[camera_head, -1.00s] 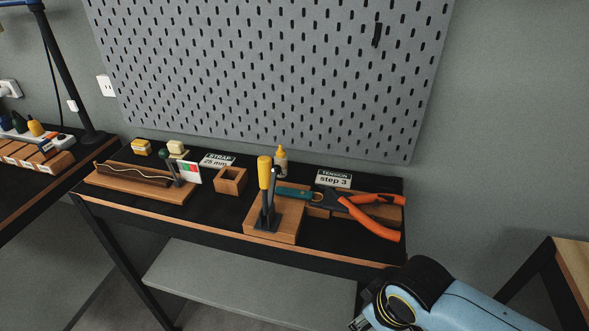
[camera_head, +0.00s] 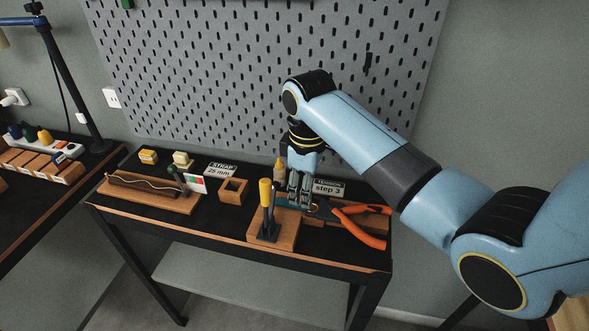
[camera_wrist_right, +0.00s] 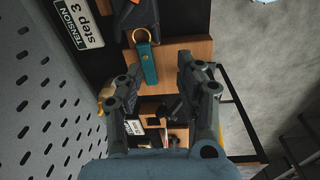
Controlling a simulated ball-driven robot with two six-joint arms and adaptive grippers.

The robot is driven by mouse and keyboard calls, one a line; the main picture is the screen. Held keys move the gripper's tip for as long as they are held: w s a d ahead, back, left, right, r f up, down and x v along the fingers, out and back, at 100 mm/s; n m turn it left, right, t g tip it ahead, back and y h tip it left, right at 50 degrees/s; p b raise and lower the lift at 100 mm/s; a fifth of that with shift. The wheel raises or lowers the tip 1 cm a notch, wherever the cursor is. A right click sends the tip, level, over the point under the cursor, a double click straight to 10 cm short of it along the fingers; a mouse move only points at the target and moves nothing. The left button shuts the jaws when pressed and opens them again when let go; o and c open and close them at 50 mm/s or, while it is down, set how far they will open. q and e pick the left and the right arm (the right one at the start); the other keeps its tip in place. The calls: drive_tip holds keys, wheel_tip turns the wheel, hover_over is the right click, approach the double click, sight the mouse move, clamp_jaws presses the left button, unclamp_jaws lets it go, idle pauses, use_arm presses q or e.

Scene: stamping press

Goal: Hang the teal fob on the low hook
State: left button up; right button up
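The teal fob (camera_wrist_right: 149,63) with its brass ring (camera_wrist_right: 142,36) lies on a wooden block (camera_wrist_right: 172,62) in the right wrist view. In the head view my right gripper covers most or all of it. My right gripper (camera_head: 298,203) points down over the block; in the wrist view its fingers (camera_wrist_right: 158,78) are spread wide with nothing between the pads, and the fob is just beyond and between the tips. A small dark hook-like piece (camera_head: 367,63) is on the pegboard at the upper right; I cannot tell if it is the low hook. My left gripper is out of view.
Orange-handled pliers (camera_head: 362,232) lie right beside the fob's place. A yellow-handled lever (camera_head: 265,194) stands close left of the gripper. A yellow-tipped bottle (camera_head: 280,170) and the step 3 sign (camera_head: 329,188) stand behind. The pegboard (camera_head: 220,80) rises behind the table.

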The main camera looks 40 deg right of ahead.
drive_tip(key=shift+n+g, duration=0.3)
drive_tip(key=shift+n, duration=0.3)
drive_tip(key=w, duration=0.4)
drive_tip(key=shift+w+d+r, duration=0.15)
drive_tip(key=shift+d+r, duration=0.05)
drive_tip(key=shift+r, duration=0.2)
wheel_tip(320, 180, down, 8)
drive_tip(key=shift+b, duration=0.3)
drive_tip(key=shift+r, duration=0.1)
clamp_jaws()
drive_tip(key=shift+r, duration=0.1)
drive_tip(key=shift+r+p, duration=0.3)
drive_tip(key=shift+r, duration=2.65)
